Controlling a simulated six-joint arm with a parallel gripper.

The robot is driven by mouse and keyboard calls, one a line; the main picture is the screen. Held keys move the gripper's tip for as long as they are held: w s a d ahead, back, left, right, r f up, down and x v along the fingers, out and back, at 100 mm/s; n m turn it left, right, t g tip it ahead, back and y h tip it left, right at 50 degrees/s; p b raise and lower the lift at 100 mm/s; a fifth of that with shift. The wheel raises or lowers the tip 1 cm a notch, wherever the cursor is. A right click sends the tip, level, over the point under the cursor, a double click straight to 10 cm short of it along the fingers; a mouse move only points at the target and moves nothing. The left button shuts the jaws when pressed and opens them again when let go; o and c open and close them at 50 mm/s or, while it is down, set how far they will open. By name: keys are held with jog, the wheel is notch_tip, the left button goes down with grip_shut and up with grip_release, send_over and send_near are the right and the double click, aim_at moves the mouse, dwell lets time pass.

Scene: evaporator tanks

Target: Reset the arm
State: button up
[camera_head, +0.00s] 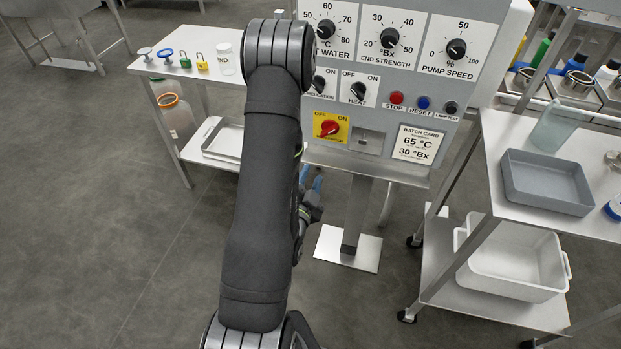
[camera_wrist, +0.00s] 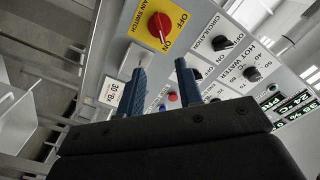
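My gripper (camera_head: 311,180) is partly hidden behind my arm in the head view. Its blue fingers show below the control panel (camera_head: 378,105). In the wrist view my gripper (camera_wrist: 161,68) has its two blue fingers apart, with nothing held between them. The fingers overlap the tilted panel in that picture; I cannot tell the exact gap to it. The yellow-plated main switch (camera_head: 330,127) has a red knob, and it also shows in the wrist view (camera_wrist: 160,27). My arm hides part of the panel's left side.
A side table (camera_head: 205,77) with small locks and a jar stands left. A right cart (camera_head: 515,133) holds a grey tray (camera_head: 547,181) and, below, a white tub (camera_head: 513,262). A batch card (camera_head: 419,145) reads 65 °C, 30 °Bx. Open floor (camera_head: 95,200) lies left.

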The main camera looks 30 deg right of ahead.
aim_at(328, 134)
dwell(0.3)
jog(key=x, duration=1.7)
jog(key=shift+w+d+f, duration=0.1)
jog(key=shift+w+d, duration=0.05)
jog(key=shift+d, duration=0.05)
